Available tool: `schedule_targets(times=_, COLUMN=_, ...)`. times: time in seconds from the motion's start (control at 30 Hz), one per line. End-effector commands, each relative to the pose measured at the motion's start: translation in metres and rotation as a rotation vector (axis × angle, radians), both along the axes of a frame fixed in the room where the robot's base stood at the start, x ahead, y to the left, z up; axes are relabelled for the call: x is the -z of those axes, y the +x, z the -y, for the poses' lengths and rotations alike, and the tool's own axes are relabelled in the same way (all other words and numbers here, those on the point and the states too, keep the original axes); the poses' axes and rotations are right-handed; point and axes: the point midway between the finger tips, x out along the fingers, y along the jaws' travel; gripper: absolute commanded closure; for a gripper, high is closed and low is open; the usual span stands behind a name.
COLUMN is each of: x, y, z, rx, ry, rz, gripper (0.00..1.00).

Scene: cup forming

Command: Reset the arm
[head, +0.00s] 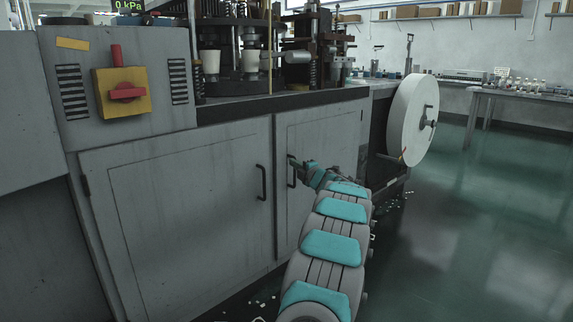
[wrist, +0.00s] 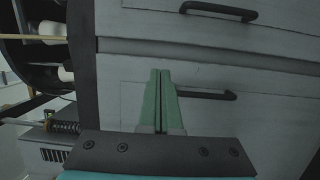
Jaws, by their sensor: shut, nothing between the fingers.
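My gripper (head: 294,161) is at the end of my teal and grey arm, in front of the grey cabinet doors under the machine. In the wrist view my gripper (wrist: 160,72) shows two green fingers pressed together, with nothing between them. A black door handle (wrist: 207,95) appears just beside and behind the fingers there. Whether the fingers touch the handle or the door cannot be told. In the head view the gripper overlaps the right door's handle (head: 291,172).
The left door (head: 185,215) is shut, with its own handle (head: 262,182). White cups (head: 211,62) stand in the machine above. A red switch on a yellow plate (head: 122,92) is at left. A large white reel (head: 413,120) stands right of the cabinet. Open floor (head: 470,230) lies right.

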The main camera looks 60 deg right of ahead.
Motion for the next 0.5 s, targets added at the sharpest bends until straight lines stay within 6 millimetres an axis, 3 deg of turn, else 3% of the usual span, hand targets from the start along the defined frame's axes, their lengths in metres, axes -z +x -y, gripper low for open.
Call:
schedule_targets(times=0.37, x=0.0, y=-0.009, z=-0.002, rx=0.001, ry=0.0, rz=0.0, gripper=1.0)
schedule_targets(times=0.5, x=-0.007, y=0.005, z=-0.01, rx=0.013, ry=0.026, rz=0.009, gripper=1.0)
